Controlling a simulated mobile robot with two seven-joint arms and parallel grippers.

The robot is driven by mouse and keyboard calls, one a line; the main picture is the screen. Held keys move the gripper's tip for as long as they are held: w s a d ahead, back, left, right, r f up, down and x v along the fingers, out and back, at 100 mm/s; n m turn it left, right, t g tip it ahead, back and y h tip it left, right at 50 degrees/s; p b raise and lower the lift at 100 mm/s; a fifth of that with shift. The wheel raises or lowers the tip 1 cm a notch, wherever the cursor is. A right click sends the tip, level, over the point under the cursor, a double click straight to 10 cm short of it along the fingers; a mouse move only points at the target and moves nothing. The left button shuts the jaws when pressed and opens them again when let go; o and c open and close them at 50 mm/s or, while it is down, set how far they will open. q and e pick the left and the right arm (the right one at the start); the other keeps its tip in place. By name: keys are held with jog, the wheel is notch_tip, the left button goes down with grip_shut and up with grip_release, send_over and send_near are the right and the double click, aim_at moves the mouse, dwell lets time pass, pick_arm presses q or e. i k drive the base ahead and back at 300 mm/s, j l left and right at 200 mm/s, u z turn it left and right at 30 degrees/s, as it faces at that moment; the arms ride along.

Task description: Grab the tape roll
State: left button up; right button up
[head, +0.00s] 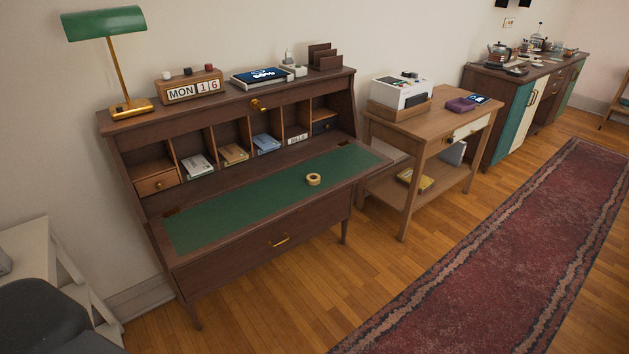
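A small tan tape roll (313,180) lies flat on the green writing surface (240,205) of a dark wooden desk, right of its middle. The desk's front flap is folded down and level, so the roll is in the open with nothing over it. Neither of my grippers is in view.
Cubbyholes behind the flap hold small books (234,153). A green lamp (104,25), a block calendar (189,88) and a tablet (262,76) stand on top. A side table (430,124) is to the right. Wooden floor (300,290) and a red rug (500,245) lie clear in front.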

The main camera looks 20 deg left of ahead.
aim_at(313, 179)
jog(key=u, duration=0.65)
jog(key=i+l+u, duration=0.25)
jog(key=u, duration=0.2)
jog(key=i+l+u, duration=0.65)
jog(key=l, duration=0.15)
jog(key=i+l+u, duration=0.2)
jog(key=l, duration=0.15)
jog(key=i+l, duration=0.15)
jog(key=l, duration=0.25)
jog(key=i+l, duration=0.1)
jog(key=l, duration=0.35)
jog(key=i+l, duration=0.15)
jog(key=l, duration=0.25)
jog(key=i+l+u, duration=0.1)
jog(key=l, duration=0.3)
jog(key=i+l, duration=0.15)
jog(key=l, duration=0.25)
